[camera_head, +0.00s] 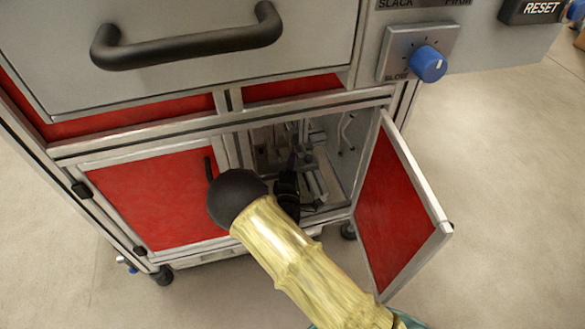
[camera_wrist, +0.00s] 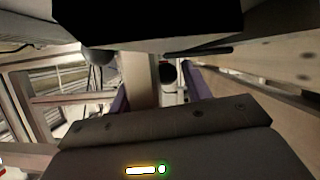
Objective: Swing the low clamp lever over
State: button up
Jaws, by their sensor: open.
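The low clamp lever cannot be told apart for certain. In the head view, metal fittings (camera_head: 318,175) show inside the low open compartment, partly hidden by my arm. My gripper (camera_head: 288,185) is dark and reaches in through the doorway. In the wrist view its two dark jaws stand apart above and below, with my gripper (camera_wrist: 158,84) open between them. A pale upright post (camera_wrist: 140,78) and a dark round end (camera_wrist: 167,73) on a light part show in this gap. A dark rod (camera_wrist: 205,50) lies just under the upper jaw. I cannot tell whether anything touches the jaws.
The right red door (camera_head: 395,215) stands open beside my arm. The left red door (camera_head: 165,195) is closed. Above are a drawer with a black handle (camera_head: 188,45) and a blue knob (camera_head: 428,64). In the wrist view, a pale perforated panel (camera_wrist: 285,65) runs along the right.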

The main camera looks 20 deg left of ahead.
notch_tip(320, 180, up, 9)
jog(key=p, duration=0.6)
jog(key=shift+f, duration=0.2)
jog(key=shift+w+r, duration=0.1)
jog(key=shift+r, duration=0.35)
jog(key=shift+o, duration=0.2)
jog(key=shift+f, duration=0.15)
jog(key=shift+c, duration=0.2)
jog(key=o, duration=0.4)
jog(key=shift+s+d+r+p, duration=0.1)
jog(key=shift+s+r+p, duration=0.25)
jog(key=shift+s+p, duration=0.3)
jog(key=shift+s+r+p, duration=0.3)
jog(key=shift+s+p, duration=0.2)
jog(key=shift+s, duration=0.1)
jog(key=shift+s+r+p, duration=0.3)
jog(key=shift+s+r, duration=0.05)
jog(key=shift+s, duration=0.15)
jog(key=c, duration=0.4)
jog(key=s+d+r+p, duration=0.1)
jog(key=s+r+p, duration=0.2)
jog(key=s, duration=0.4)
jog(key=s+d+r+p, duration=0.2)
jog(key=s+r+p, duration=0.2)
jog(key=s+p, duration=0.2)
jog(key=shift+s, duration=0.6)
